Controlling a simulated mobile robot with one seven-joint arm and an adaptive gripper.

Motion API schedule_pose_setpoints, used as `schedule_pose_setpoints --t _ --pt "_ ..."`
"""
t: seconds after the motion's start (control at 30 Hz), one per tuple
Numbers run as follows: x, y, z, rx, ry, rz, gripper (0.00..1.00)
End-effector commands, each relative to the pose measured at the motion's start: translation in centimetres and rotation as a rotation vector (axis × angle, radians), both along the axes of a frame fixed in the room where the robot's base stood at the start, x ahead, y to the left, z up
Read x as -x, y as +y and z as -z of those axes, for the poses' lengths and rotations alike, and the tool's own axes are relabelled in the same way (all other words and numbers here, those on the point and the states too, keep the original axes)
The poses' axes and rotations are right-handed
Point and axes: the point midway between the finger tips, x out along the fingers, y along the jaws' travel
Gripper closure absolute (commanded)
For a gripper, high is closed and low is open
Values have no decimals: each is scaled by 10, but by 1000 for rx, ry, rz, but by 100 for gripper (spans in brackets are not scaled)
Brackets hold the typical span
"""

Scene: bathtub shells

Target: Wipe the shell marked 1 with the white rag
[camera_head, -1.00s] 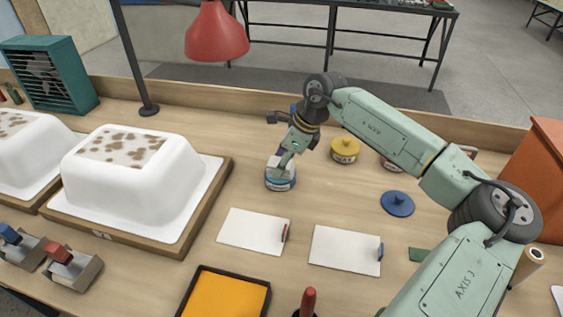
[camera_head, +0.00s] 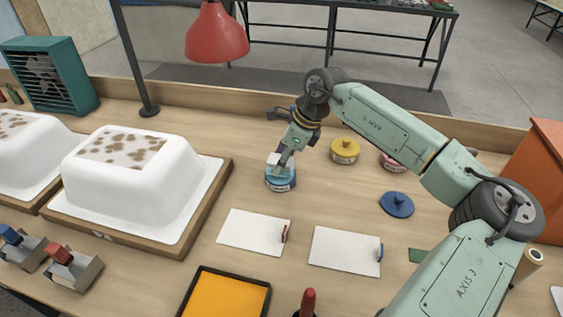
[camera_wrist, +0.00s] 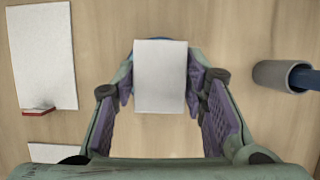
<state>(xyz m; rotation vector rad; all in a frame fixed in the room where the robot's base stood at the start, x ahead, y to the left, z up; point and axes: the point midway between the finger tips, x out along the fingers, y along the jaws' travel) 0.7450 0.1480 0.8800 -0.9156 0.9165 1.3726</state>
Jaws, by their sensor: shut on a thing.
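My gripper (camera_head: 283,158) is over the blue round tin (camera_head: 281,180) on the bench, right of the shells. In the wrist view my gripper (camera_wrist: 160,90) is shut on a white rectangular pad, the white rag (camera_wrist: 160,75). In the head view the rag (camera_head: 274,160) shows as a small white patch above the tin; I cannot tell whether it touches the tin. One white shell (camera_head: 135,190) stands upside down on a wooden-edged board, with a brown-spotted patch on its top. A second such shell (camera_head: 22,160) is cut off at the left edge. Their marks are not readable.
A red lamp (camera_head: 217,33) hangs from a dark post behind the shells. A yellow tin (camera_head: 344,151), a blue lid (camera_head: 397,204), two white sheets (camera_head: 254,231) and an orange tray (camera_head: 228,297) lie around the tin. Bare bench separates the shell board from the tin.

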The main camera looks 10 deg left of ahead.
Motion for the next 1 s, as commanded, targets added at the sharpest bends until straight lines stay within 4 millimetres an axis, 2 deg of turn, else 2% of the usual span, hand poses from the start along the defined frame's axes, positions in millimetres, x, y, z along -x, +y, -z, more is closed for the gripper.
schedule_pose_setpoints --t 0.63,1.0 --pt "-1 0 -52 -1 -2 1 83" --pt "0 0 -55 -1 -1 0 83"
